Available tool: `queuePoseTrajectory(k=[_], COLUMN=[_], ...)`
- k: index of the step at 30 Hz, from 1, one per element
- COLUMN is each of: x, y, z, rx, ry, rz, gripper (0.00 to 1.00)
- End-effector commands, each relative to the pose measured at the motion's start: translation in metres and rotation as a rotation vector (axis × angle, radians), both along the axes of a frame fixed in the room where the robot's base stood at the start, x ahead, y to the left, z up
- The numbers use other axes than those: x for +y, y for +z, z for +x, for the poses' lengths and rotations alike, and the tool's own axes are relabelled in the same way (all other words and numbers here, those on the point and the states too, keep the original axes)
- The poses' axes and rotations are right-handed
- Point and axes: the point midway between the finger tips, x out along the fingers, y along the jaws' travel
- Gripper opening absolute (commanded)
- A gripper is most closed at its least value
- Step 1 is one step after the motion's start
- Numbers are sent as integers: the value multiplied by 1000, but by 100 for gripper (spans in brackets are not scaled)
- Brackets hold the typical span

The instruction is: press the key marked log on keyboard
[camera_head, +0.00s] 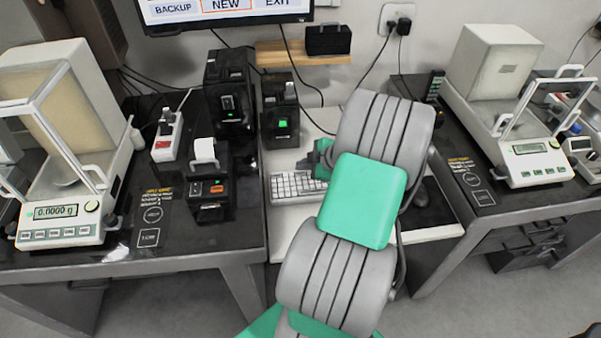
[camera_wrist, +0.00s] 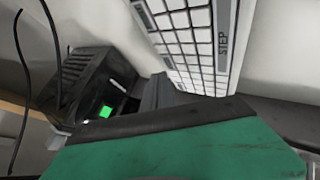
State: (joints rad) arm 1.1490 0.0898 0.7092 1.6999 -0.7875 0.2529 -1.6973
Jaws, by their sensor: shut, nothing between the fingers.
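The white keyboard (camera_head: 297,186) lies on the pale middle desk, its right part hidden behind my arm. My gripper (camera_head: 322,160) is at the keyboard's right visible part, mostly hidden by my own arm; it is shut and empty. In the wrist view the keyboard (camera_wrist: 190,45) shows tilted at the top, with plain keys and one long grey key marked STEP (camera_wrist: 223,38). I see no key marked log in either view. My gripper's green body fills the bottom of the wrist view. Whether the fingertips touch a key cannot be told.
Black label printers (camera_head: 230,100) stand left of the keyboard; one with a green light also shows in the wrist view (camera_wrist: 95,95). A dark mouse (camera_head: 428,193) lies right of my arm. Balances stand at left (camera_head: 60,215) and right (camera_head: 535,165). A monitor (camera_head: 225,12) hangs above.

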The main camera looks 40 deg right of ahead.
Motion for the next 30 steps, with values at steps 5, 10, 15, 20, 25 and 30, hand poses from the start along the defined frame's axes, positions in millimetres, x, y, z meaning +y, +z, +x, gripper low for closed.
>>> queuePoseTrajectory(k=[5,10,15,20,25,30], x=[0,0,0,0,0,0], y=[8,26,43,51,50,50], z=[0,0,0,0,0,0], rx=[-1,0,0,0,0,0], ry=[0,0,0,0,0,0], rz=[-1,-2,-2,0,0,0], gripper=[0,0,0,0,0,0])
